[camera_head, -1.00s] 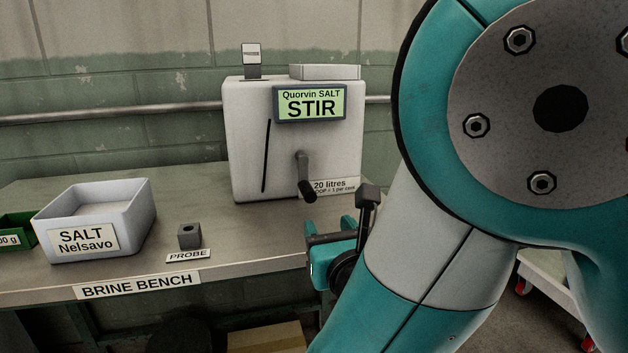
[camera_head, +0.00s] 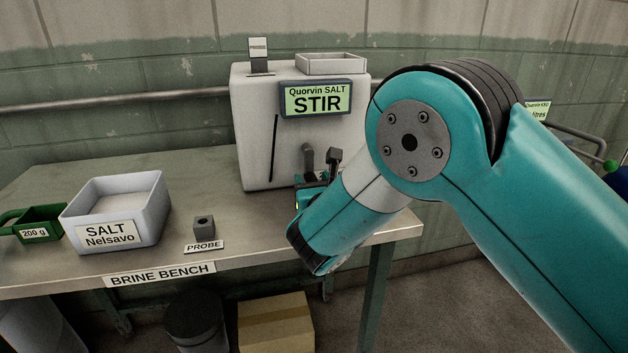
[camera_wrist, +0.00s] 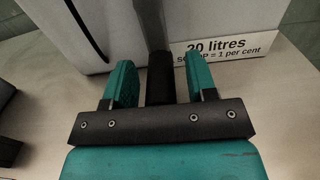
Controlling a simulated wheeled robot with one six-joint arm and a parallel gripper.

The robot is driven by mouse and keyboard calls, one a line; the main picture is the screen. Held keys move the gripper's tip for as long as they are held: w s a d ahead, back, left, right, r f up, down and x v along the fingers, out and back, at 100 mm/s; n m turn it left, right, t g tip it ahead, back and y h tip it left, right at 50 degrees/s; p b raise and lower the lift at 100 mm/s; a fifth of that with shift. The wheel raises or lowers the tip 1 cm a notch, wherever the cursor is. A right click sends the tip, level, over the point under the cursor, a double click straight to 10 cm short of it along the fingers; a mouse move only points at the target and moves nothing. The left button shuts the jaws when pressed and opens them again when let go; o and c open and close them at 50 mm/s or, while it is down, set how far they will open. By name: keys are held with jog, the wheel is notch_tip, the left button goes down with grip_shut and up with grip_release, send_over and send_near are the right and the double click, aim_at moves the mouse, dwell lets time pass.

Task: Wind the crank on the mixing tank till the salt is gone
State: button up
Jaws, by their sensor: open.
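The white mixing tank (camera_head: 256,140) stands at the back of the bench. Its green display (camera_head: 317,99) reads "Quorvin SALT STIR". The dark crank (camera_head: 308,158) is on its front, its lower end hidden by my arm in the head view. In the wrist view the crank handle (camera_wrist: 160,80) hangs down between the two teal fingers of my gripper (camera_wrist: 161,84). The fingers are open, with a gap visible on each side of the handle. In the head view my gripper is mostly hidden behind my own wrist. The inside of the tank is not visible.
A white salt bin (camera_head: 154,213) labelled "SALT Nelsavo" stands on the brine bench (camera_head: 60,268), with a green scoop (camera_head: 42,213) marked 200 g on its left. A small grey probe holder (camera_head: 204,226) sits near the front edge. A shallow tray (camera_head: 330,64) rests on the tank.

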jog(key=c, duration=0.9)
jog(key=shift+a, duration=0.15)
